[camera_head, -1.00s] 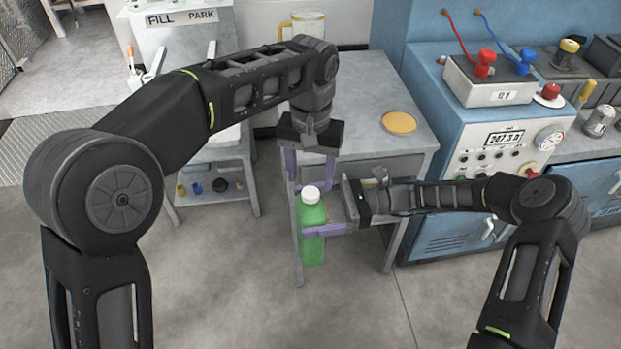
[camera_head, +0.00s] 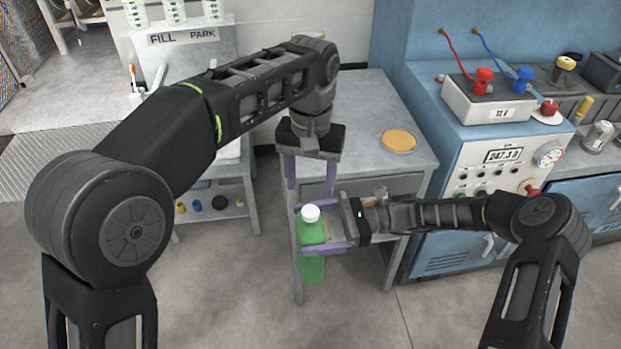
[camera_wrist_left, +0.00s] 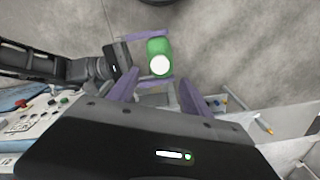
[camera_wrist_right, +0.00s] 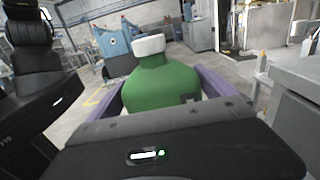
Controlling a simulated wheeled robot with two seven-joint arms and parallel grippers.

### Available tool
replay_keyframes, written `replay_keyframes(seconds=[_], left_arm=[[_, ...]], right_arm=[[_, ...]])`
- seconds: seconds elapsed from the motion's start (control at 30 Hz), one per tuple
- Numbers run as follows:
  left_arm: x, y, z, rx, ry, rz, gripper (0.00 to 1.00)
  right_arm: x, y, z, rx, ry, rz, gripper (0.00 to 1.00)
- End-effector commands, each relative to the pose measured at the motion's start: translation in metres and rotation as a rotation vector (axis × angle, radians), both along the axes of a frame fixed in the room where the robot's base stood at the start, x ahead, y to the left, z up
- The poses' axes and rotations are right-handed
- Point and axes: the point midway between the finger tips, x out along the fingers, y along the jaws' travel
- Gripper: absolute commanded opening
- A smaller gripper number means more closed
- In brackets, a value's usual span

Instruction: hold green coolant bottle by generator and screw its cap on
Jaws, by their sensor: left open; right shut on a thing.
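The green coolant bottle (camera_head: 312,268) is held upright in front of the small grey table. Its white cap (camera_head: 311,213) sits on its neck; whether it is tight I cannot tell. My right gripper (camera_head: 318,247) is shut on the bottle's body from the right. In the right wrist view the green bottle (camera_wrist_right: 160,88) stands between the purple fingers, with the white cap (camera_wrist_right: 149,45) on top. My left gripper (camera_head: 311,188) is open, pointing down just above the cap. In the left wrist view the cap (camera_wrist_left: 160,65) shows beyond and between its fingertips (camera_wrist_left: 157,88), apparently clear of them.
The grey table (camera_head: 365,110) behind the bottle carries a round tan disc (camera_head: 399,140). The blue generator (camera_head: 505,158) with gauges stands to the right. A low shelf (camera_head: 215,212) with small caps is at left. The floor in front is clear.

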Motion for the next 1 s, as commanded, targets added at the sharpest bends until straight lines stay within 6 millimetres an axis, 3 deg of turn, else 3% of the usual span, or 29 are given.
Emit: replay_keyframes(seconds=[0.6, 0.97, 1.0], left_arm=[[0.0, 0.0, -0.072, 0.002, 0.002, 0.0, 0.57], [0.0, 0.0, -0.077, 0.0, 0.0, 0.0, 0.57], [0.0, 0.0, -0.077, 0.0, 0.0, 0.0, 0.54]], right_arm=[[0.0, 0.0, 0.001, 0.002, -0.001, 0.001, 0.0], [0.0, 0.0, 0.001, 0.002, -0.001, 0.001, 0.0], [0.0, 0.0, 0.001, 0.002, -0.001, 0.001, 0.0]])
